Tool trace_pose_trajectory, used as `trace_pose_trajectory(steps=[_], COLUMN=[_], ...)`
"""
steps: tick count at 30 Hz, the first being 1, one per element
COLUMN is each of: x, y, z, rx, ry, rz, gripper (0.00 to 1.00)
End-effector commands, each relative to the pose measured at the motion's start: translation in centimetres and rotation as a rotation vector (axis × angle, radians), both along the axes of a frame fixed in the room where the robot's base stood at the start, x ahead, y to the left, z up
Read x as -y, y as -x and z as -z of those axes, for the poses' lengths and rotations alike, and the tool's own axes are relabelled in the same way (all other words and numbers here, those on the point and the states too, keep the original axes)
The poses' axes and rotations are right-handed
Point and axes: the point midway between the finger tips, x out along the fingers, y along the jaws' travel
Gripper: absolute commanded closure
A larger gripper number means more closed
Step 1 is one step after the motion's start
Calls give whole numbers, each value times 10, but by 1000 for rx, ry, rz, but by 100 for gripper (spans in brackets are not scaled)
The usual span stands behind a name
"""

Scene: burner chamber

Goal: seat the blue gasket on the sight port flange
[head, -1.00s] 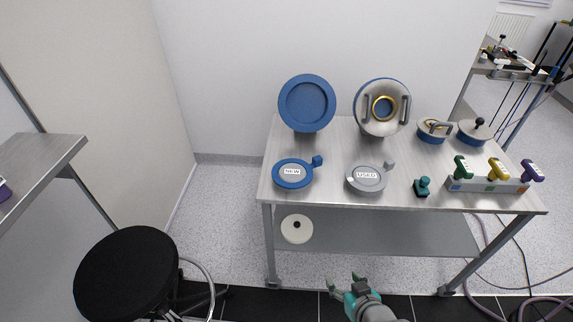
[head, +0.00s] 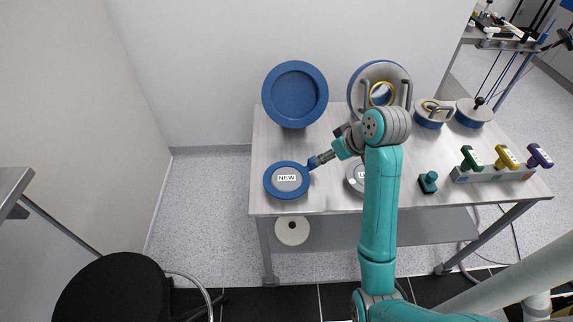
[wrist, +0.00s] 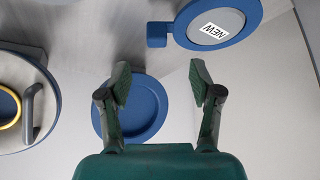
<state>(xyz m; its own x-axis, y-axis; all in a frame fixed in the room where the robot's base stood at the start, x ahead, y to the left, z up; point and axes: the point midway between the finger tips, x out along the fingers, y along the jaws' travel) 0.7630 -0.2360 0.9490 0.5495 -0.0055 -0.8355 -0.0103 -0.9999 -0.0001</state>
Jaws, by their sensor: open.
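The blue gasket (head: 268,184) is a ring with a square side tab, lying around a grey disc labelled NEW at the table's front left. It shows at the upper right in the wrist view (wrist: 181,34). My gripper (head: 315,161) is at the tab in the head view; contact is unclear. In the wrist view my gripper (wrist: 160,82) is open and empty, with the tab ahead of its fingertips. A blue dish-shaped round (head: 295,95) and a pale round with two handles and a gold ring (head: 363,80) stand behind; which is the sight port flange is unclear.
A USED disc (head: 354,184) is partly hidden by my arm. A teal stamp-like block (head: 428,182) and a rack (head: 497,174) with green, yellow and purple handles are at right. Two lidded rounds stand behind them. A black stool (head: 112,290) is front left.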

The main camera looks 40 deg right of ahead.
Motion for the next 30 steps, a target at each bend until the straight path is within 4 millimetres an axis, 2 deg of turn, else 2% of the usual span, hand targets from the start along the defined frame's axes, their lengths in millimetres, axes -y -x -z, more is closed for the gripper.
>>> trace_pose_trajectory(steps=[4, 12, 20, 30], x=[3, 3, 4, 6], y=[-4, -24, -34, -58], z=[2, 34, 49, 83], rx=[-10, -14, -14, -12], ry=[0, -2, -2, 0], rz=[-5, -6, -6, -6], gripper=[36, 36, 36, 36])
